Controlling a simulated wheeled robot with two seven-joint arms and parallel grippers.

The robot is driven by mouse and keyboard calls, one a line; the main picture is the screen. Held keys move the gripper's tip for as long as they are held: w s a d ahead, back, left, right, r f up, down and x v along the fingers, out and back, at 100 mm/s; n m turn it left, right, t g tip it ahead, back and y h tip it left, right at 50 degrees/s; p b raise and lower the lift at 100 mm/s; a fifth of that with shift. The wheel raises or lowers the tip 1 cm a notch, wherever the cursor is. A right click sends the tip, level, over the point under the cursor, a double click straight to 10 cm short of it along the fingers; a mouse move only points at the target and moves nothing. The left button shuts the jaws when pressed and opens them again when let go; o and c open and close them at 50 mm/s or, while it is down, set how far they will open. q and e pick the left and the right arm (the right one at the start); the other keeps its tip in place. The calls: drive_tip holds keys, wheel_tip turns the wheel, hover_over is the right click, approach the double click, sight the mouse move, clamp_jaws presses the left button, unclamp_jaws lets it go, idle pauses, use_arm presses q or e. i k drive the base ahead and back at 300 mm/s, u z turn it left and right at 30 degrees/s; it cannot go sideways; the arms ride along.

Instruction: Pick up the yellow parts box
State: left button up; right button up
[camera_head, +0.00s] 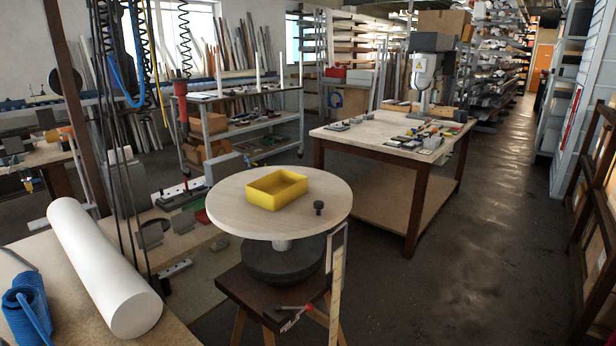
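The yellow parts box (262,197) is an open-topped rectangular box. Neither of my grippers shows in the head view.
The round top rests on a dark stool (258,301) with a tool on it. A white roll (103,268) and a blue coiled hose (27,312) lie on a bench at left. A cluttered wooden table (355,134) stands behind right. The floor (474,225) at right is open.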

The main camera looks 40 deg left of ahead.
sight(272, 191)
drive_tip(key=i, duration=2.05)
drive_tip(key=u, duration=2.85)
